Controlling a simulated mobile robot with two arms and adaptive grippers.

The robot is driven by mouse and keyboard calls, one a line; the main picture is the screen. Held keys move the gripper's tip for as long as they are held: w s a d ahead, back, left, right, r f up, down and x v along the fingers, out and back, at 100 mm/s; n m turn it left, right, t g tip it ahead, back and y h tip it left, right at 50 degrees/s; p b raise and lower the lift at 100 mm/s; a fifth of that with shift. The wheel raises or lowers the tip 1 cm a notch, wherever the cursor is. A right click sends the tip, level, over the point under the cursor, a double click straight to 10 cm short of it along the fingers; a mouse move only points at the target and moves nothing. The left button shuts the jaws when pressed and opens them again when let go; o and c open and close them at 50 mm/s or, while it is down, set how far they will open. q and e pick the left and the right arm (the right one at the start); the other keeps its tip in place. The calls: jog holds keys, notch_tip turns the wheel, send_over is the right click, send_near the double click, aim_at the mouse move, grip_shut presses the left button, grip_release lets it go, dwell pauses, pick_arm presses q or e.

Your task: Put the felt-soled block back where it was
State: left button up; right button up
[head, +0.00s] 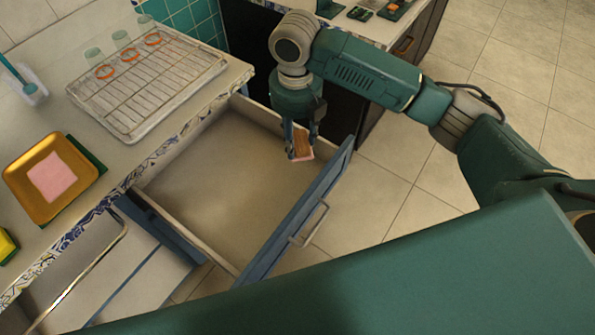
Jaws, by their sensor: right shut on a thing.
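The block (302,141) is small and brown with a pale pink layer on its lower end. My right gripper (301,150) points down and is shut on it, above the far right corner of an open drawer (215,185). The drawer is empty where I can see into it. I cannot tell how high the block is above the drawer floor. My left gripper is not in view.
On the counter are a wire rack (150,85) with glasses and orange rings, a yellow tray (38,190) with a pink pad (51,181), and a yellow sponge (6,244). The drawer front (295,215) with its handle stands out over the tiled floor.

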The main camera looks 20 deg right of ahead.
notch_tip(320, 180, down, 14)
jog(key=shift+f, duration=0.25)
dwell(0.3)
jog(key=shift+f, duration=0.2)
jog(key=o, duration=1)
jog(key=shift+o, duration=0.2)
jog(key=shift+r, duration=0.15)
notch_tip(320, 180, up, 12)
jog(key=shift+r, duration=0.1)
